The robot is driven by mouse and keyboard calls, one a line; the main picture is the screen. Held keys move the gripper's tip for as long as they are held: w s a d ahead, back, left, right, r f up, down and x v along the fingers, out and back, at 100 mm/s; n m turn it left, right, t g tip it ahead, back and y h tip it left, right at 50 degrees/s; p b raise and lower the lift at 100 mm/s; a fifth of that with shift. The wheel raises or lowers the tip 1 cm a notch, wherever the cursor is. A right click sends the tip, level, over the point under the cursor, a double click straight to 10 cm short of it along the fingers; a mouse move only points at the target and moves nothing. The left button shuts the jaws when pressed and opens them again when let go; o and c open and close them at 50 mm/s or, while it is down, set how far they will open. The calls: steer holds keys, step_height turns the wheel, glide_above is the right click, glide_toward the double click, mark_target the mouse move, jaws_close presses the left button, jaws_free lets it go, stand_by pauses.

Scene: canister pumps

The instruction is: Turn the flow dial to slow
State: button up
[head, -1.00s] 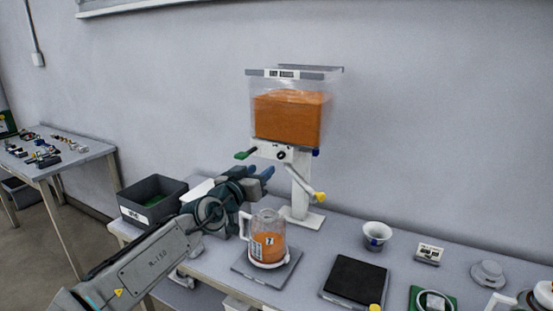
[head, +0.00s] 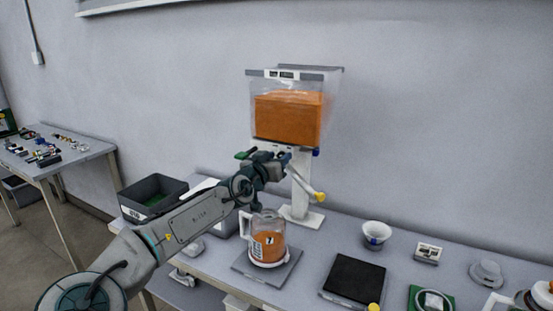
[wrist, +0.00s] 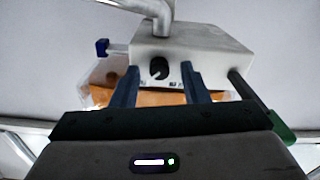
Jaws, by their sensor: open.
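The flow dial (wrist: 159,68) is a small black round knob with a pale pointer mark, on the white valve block (wrist: 190,45) under the hopper (head: 290,112) of orange contents. My gripper (wrist: 160,69) is open, with one blue finger on each side of the dial in the wrist view. I cannot tell whether the fingers touch it. Small markings beside the dial are too small to read. In the head view my gripper (head: 287,159) is in front of the block and hides the dial.
A green handle (head: 243,155) and a blue knob (head: 316,152) flank the block. A jug (head: 268,244) with orange contents stands on a grey plate (head: 250,274) below. A dark bin (head: 152,187) is at left.

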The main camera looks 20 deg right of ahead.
jaws_close()
steer(key=shift+n, duration=0.4)
steer(key=n, duration=0.3)
steer(key=shift+n, duration=0.4)
steer(key=n, duration=0.4)
steer(key=shift+n, duration=0.3)
steer(key=n, duration=0.4)
steer(key=shift+f+b, duration=0.1)
steer(key=shift+b, duration=0.2)
steer(key=n, duration=0.4)
steer(key=shift+n, duration=0.3)
